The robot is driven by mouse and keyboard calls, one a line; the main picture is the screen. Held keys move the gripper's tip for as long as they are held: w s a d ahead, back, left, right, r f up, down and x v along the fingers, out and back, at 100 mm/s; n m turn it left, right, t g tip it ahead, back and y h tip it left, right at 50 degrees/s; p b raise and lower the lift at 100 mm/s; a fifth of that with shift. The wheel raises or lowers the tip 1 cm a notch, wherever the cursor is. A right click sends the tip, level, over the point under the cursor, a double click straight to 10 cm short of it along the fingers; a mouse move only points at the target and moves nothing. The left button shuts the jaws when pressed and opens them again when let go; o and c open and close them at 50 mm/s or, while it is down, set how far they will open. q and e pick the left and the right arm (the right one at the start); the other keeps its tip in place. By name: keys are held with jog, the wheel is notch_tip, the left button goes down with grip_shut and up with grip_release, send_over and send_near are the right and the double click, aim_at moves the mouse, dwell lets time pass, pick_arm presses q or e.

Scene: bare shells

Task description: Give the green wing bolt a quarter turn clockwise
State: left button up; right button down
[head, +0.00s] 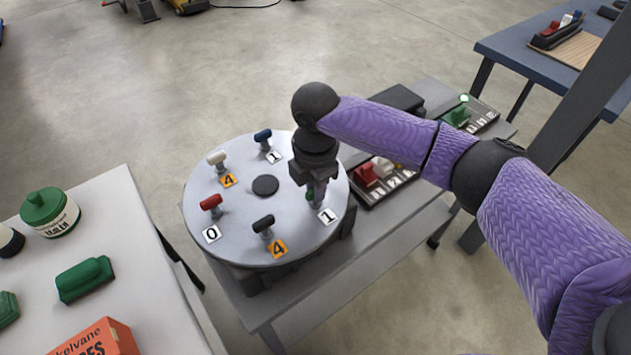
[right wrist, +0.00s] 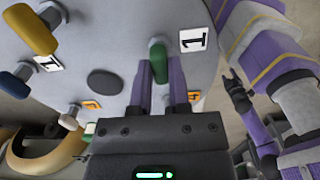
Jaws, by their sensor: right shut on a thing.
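The green wing bolt (head: 309,196) stands near the right edge of a round grey plate (head: 238,243). My right gripper (head: 316,190) comes down over it from above and is shut on it. In the right wrist view, the green handle (right wrist: 158,55) shows between the two purple fingers (right wrist: 158,72). The gripper hides part of the bolt in the head view. A white card marked 1 (head: 327,216) lies beside it. My left gripper is outside the head view; a dark arm end in the right wrist view is too small to read.
Other wing bolts on the plate are blue (head: 262,136), white (head: 217,159), red (head: 211,204) and black (head: 263,224), with number cards beside them. A dark hub (head: 265,185) sits at the centre.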

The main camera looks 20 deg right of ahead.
jog(key=m+p, duration=0.1)
jog(key=p, duration=0.1)
jog(key=m+p, duration=0.4)
jog(key=p, duration=0.1)
jog(key=shift+r, duration=0.3)
jog(key=shift+m+p, duration=0.85)
jog(key=shift+m, duration=0.25)
jog(key=m+p, duration=0.2)
jog(key=m, duration=0.1)
jog(key=shift+f+m, duration=0.15)
jog(key=shift+m, duration=0.15)
jog(key=shift+m+p, duration=0.65)
jog(key=shift+m, duration=0.25)
jog(key=shift+m+p, duration=0.35)
jog(key=shift+m, duration=0.45)
jog(key=shift+f+m+p, duration=0.1)
jog(key=shift+m+p, duration=0.25)
jog(key=shift+m, duration=1.25)
jog(key=shift+m, duration=0.3)
